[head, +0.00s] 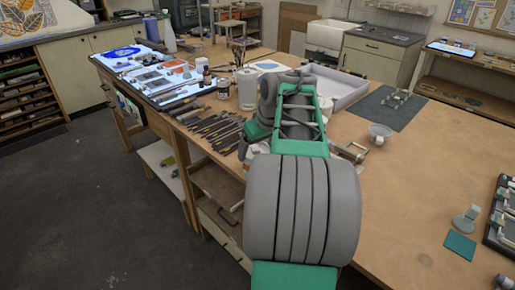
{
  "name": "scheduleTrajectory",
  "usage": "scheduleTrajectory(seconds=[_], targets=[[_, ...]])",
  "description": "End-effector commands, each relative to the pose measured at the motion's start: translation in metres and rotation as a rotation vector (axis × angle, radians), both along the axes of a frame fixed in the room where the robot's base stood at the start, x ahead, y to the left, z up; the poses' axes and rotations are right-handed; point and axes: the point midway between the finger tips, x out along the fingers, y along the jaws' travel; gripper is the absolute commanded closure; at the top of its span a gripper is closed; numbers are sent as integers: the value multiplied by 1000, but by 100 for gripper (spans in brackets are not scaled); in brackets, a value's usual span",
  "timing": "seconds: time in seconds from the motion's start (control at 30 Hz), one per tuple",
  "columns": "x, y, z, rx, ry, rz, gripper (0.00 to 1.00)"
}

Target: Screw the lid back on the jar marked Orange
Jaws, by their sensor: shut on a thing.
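My gripper (247,152) hangs low at the wrist's end, just left of my raised arm, over the near left part of the wooden table. Only a small part of it shows. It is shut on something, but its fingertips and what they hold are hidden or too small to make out. A small clear jar (224,88) and a dark-topped bottle (206,75) stand farther back near the light panel. I cannot read any label, so I cannot tell which jar is marked Orange. No loose lid can be made out.
Brushes and tools (213,128) lie along the left edge. A white roll (246,88) and a white tray (340,86) stand behind my arm. A grey mat (391,107), a glass bowl (380,132) and a green square (460,246) lie right. The table's right middle is clear.

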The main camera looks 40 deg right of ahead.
Motion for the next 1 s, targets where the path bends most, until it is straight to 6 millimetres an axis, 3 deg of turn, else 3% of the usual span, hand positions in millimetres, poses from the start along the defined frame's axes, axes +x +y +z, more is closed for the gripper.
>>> scheduleTrajectory(seconds=[1.0], targets=[[0, 0, -11, 0, 0, 0, 51]])
